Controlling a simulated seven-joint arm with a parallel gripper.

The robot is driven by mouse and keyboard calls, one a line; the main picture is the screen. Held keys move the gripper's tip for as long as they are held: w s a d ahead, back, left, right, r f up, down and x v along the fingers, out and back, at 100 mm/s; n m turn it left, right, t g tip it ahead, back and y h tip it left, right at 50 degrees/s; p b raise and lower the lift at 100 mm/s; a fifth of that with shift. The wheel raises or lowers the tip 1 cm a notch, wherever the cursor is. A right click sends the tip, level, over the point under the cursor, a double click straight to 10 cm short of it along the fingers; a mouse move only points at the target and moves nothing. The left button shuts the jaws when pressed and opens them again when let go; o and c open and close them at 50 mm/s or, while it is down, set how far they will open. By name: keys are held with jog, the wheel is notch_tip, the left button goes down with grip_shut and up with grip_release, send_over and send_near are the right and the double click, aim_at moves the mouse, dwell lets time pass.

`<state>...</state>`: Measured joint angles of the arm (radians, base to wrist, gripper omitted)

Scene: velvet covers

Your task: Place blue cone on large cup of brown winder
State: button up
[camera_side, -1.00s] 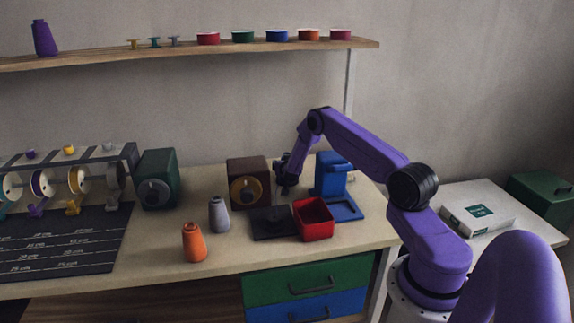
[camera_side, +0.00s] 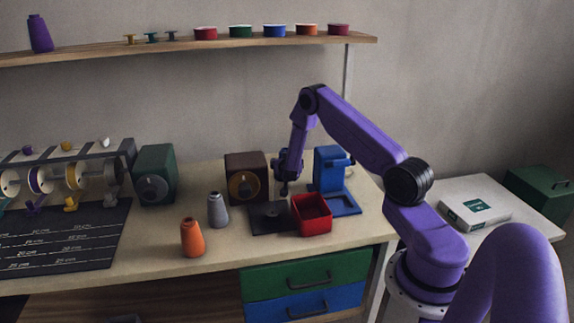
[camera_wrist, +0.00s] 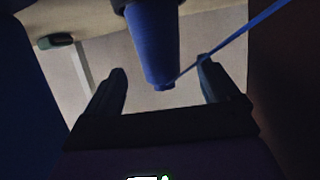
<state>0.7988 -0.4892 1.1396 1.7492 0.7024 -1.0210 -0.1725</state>
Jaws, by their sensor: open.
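The blue cone (camera_wrist: 152,45) shows in the wrist view, its narrow end toward my gripper and its wide end at a dark part at the top edge. My gripper (camera_wrist: 160,85) is open, one finger on each side of the cone's narrow end, with gaps visible. In the side view my gripper (camera_side: 284,184) is just right of the brown winder (camera_side: 246,177), which has a yellow-brown dial. I cannot pick out the blue cone there. The winder's large cup is not clearly visible.
A blue strand (camera_wrist: 235,43) runs past the cone's tip in the wrist view. A red box (camera_side: 312,228) and dark plate (camera_side: 262,228) lie in front of my gripper; a blue machine (camera_side: 330,168) stands right. Grey (camera_side: 217,212) and orange (camera_side: 192,239) cones stand left.

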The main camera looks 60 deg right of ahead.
jog(key=shift+v, duration=2.15)
jog(key=shift+r, duration=0.1)
